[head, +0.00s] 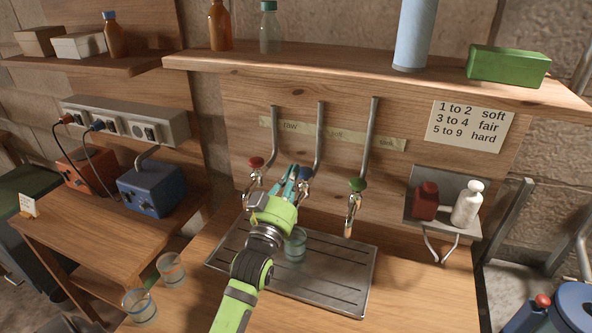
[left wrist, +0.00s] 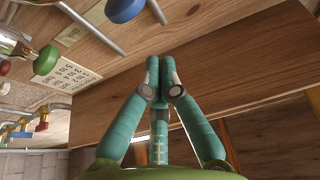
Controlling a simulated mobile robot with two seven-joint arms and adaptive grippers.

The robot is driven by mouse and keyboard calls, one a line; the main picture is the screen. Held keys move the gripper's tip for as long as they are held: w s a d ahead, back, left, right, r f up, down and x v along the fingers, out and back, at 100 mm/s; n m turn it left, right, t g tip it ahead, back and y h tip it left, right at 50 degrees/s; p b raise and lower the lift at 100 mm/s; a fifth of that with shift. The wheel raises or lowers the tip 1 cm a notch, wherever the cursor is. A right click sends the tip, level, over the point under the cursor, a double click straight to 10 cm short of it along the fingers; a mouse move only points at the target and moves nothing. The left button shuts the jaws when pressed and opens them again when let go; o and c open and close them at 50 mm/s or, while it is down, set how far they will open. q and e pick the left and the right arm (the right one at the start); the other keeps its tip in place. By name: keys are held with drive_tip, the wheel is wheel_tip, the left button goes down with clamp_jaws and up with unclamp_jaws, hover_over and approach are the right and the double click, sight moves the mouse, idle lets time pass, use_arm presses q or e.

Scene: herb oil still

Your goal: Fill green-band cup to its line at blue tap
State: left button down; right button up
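My left gripper (head: 293,169) is raised in front of the tap row, just left of the blue tap knob (head: 305,173). In the left wrist view its fingertips (left wrist: 160,62) are together with nothing between them, and the blue knob (left wrist: 122,8) lies beyond them, apart in the picture. A clear glass cup (head: 296,246) stands upright on the metal drip tray (head: 340,299), below the blue tap and partly hidden by my gripper. Its band colour, line and water level are too small to tell. My right gripper is not in view.
A red-knob tap (head: 256,162) is at left and a green-knob tap (head: 357,184) at right. Two more glass cups (head: 171,270) (head: 141,307) stand left of the tray. A small shelf (head: 424,228) at right holds a red and a white bottle. The tray's right side is clear.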

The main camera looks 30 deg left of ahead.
use_arm(q)
drive_tip(key=b+v, duration=0.1)
drive_tip(key=v, duration=0.4)
drive_tip(key=shift+s+f+b, duration=0.1)
drive_tip(key=shift+s+b, duration=0.2)
drive_tip(key=shift+s, duration=0.05)
idle(0.6)
